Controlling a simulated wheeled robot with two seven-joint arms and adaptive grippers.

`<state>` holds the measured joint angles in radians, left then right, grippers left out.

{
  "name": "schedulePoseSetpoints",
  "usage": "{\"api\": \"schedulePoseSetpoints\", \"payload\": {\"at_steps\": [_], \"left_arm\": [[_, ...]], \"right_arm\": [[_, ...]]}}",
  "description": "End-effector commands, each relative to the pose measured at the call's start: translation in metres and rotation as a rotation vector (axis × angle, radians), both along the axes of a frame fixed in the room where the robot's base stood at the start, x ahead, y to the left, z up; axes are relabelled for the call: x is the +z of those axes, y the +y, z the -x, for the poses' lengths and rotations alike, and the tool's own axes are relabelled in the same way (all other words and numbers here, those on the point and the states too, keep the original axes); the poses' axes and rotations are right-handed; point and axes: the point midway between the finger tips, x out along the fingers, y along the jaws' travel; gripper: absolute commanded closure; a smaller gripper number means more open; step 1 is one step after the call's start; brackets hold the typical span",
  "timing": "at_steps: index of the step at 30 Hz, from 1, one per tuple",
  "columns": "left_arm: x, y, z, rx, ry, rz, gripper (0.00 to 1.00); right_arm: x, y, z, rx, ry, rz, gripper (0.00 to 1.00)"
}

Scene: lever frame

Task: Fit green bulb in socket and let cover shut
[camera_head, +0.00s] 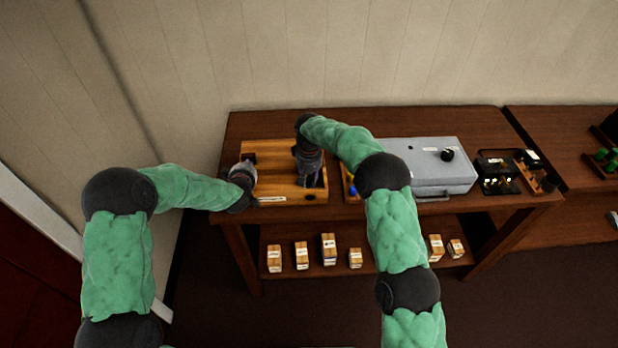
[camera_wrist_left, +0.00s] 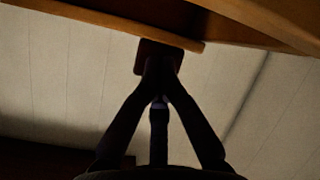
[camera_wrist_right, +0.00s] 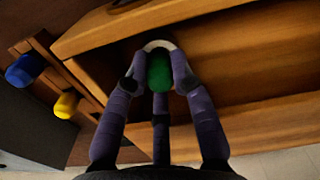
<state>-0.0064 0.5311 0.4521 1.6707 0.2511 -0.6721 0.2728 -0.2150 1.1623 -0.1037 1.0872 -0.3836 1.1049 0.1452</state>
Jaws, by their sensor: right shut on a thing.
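The wooden lever frame (camera_head: 284,152) sits at the left of the table. My right gripper (camera_head: 312,178) points down over its right part. In the right wrist view, my right gripper (camera_wrist_right: 158,70) is shut on the green bulb (camera_wrist_right: 159,72). A pale ring (camera_wrist_right: 158,45), which looks like the socket's rim, shows right behind the bulb; I cannot tell whether the bulb is seated. My left gripper (camera_head: 244,185) is at the frame's left side. In the left wrist view its fingertips (camera_wrist_left: 159,68) are together against a dark reddish pad (camera_wrist_left: 158,55) below a wooden edge. The cover is not clearly seen.
A blue bulb (camera_wrist_right: 25,70) and a yellow bulb (camera_wrist_right: 66,104) stand in a rack beside the frame. A grey box (camera_head: 435,170) with a black knob and a black holder (camera_head: 497,172) stand further right. Several small wooden blocks (camera_head: 329,249) are on the lower shelf.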

Motion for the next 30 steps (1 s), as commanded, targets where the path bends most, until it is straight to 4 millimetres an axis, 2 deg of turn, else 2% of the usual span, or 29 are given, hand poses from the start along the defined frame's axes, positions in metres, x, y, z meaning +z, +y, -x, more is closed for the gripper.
{"api": "schedulePoseSetpoints", "payload": {"at_steps": [6,7,9,10,20,23,30], "left_arm": [[0.0,0.0,0.0,0.001,-0.001,0.001,1.0],[0.0,0.0,0.0,0.001,-0.001,0.001,1.0],[0.0,0.0,0.0,0.001,-0.001,0.001,1.0],[0.0,0.0,0.0,0.001,-0.001,0.001,1.0],[0.0,0.0,0.0,0.0,0.0,0.0,1.0],[0.0,0.0,0.0,0.0,0.0,0.0,1.0],[0.0,0.0,0.0,0.0,0.0,0.0,1.0]], "right_arm": [[0.0,0.0,0.0,0.0,0.0,0.0,0.97],[0.0,0.0,0.0,0.0,0.0,0.0,0.69],[0.0,0.0,0.0,0.0,-0.001,0.0,0.49],[0.0,0.0,0.0,0.0,-0.001,0.0,0.47],[0.003,0.0,-0.001,0.0,-0.003,-0.001,0.47],[0.014,0.0,-0.002,-0.001,-0.007,-0.001,0.47],[0.058,0.0,-0.001,-0.001,-0.006,-0.002,0.47]]}}
